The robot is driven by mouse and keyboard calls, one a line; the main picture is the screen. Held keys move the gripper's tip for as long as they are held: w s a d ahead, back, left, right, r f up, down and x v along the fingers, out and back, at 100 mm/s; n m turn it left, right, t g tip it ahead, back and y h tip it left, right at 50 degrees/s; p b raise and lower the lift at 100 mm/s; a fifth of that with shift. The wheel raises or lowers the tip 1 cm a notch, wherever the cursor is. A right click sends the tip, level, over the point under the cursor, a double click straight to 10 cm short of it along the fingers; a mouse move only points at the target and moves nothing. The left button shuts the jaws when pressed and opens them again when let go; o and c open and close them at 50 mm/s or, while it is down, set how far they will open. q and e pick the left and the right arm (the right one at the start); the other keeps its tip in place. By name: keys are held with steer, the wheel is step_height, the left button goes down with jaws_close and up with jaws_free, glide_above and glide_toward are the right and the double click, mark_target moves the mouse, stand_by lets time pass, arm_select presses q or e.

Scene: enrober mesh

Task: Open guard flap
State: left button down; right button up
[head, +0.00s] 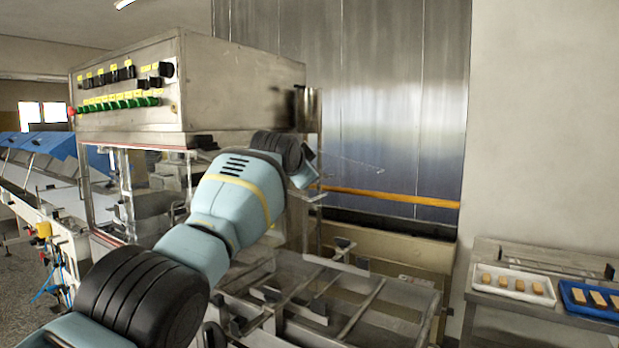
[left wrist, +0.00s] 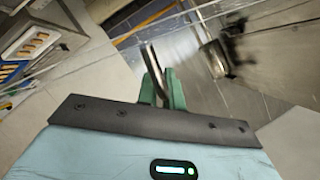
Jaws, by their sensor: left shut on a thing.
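The enrober (head: 215,90) is a steel machine with a control box on top and clear panels below. The guard flap is clear and hard to make out; faint thin edges (head: 358,163) show just right of my left wrist in the head view. In the left wrist view, clear edge lines cross the picture, and my left gripper (left wrist: 157,88) has its green fingers shut on a thin metallic strip (left wrist: 150,68), which looks like part of the flap. My own arm hides the gripper in the head view. I cannot tell the flap's exact angle. My right gripper is not in view.
Below the arm is an open metal frame with bars (head: 350,300). At right, a steel table (head: 490,302) holds a white tray (head: 545,298) and a blue tray (head: 570,305) with pale bars. A yellow rail (head: 390,196) runs along the steel wall behind.

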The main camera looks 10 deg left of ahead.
arm_select(q)
steer(key=shift+d+r, duration=0.1)
steer(key=shift+r, duration=0.55)
steer(key=c, duration=1.7)
jaws_free()
steer(key=shift+o, duration=0.8)
steer(key=shift+f, duration=0.25)
